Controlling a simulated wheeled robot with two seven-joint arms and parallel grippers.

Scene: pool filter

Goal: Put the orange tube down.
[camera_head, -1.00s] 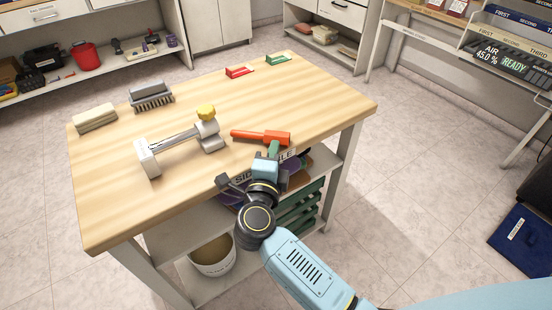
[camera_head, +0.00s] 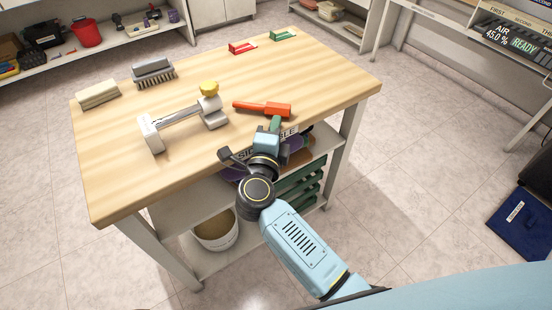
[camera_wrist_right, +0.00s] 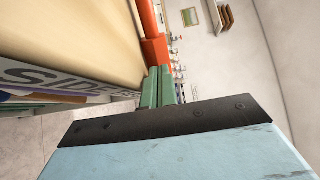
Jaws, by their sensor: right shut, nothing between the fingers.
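The orange tube (camera_head: 262,108) lies on the wooden table top near its front right edge, its thicker end to the right. It also shows in the right wrist view (camera_wrist_right: 151,45), just beyond my fingertips. My right gripper (camera_head: 275,122) is at the table edge just in front of the tube's thick end. Its green fingers (camera_wrist_right: 158,86) are together with nothing between them. Whether the fingertips touch the tube I cannot tell. My left gripper is out of view.
A grey clamp-like stand with a yellow knob (camera_head: 209,88) stands left of the tube. A brush (camera_head: 153,73), a cream block (camera_head: 98,95), a red holder (camera_head: 243,47) and a green holder (camera_head: 283,34) are farther back. The table's right part is clear.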

